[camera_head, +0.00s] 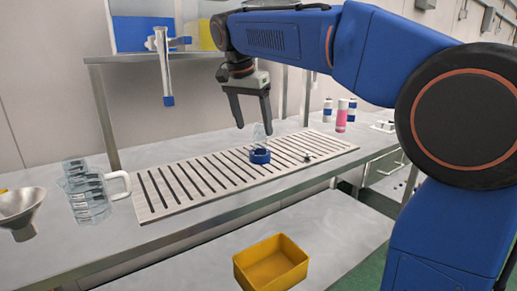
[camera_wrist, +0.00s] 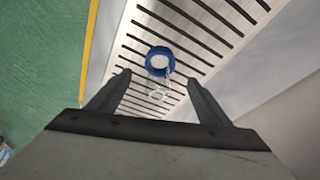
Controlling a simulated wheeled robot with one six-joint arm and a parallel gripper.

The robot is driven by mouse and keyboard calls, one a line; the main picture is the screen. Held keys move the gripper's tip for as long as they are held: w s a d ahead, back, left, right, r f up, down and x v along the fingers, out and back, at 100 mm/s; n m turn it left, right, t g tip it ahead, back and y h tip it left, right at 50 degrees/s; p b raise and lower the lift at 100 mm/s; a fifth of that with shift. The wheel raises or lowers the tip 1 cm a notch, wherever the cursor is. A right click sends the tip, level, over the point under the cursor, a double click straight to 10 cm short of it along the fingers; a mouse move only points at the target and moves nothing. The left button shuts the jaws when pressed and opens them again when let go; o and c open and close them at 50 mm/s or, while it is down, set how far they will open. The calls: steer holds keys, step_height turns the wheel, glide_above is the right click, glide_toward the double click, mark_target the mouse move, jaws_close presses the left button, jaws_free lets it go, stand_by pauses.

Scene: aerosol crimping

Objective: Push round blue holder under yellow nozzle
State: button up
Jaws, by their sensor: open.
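The round blue holder (camera_head: 260,156) stands on the slotted white board (camera_head: 160,203) on the bench. A clear glass piece (camera_head: 259,133) rises from it. In the wrist view the holder (camera_wrist: 160,61) is a blue ring, beyond and between my fingertips, with the clear piece (camera_wrist: 160,91) near it. My gripper (camera_head: 253,110) is open and points down, above and slightly left of the holder, apart from it. It also shows in the wrist view (camera_wrist: 158,80). I cannot make out a yellow nozzle for certain in either view.
A glass measuring jug (camera_head: 88,195) and a metal funnel (camera_head: 20,212) stand left of the board. A yellow bin (camera_head: 271,264) sits in front, lower down. Bottles (camera_head: 342,115) stand at the back right.

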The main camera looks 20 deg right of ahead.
mark_target(259, 149)
steer(key=x, duration=1)
steer(key=c, duration=1.1)
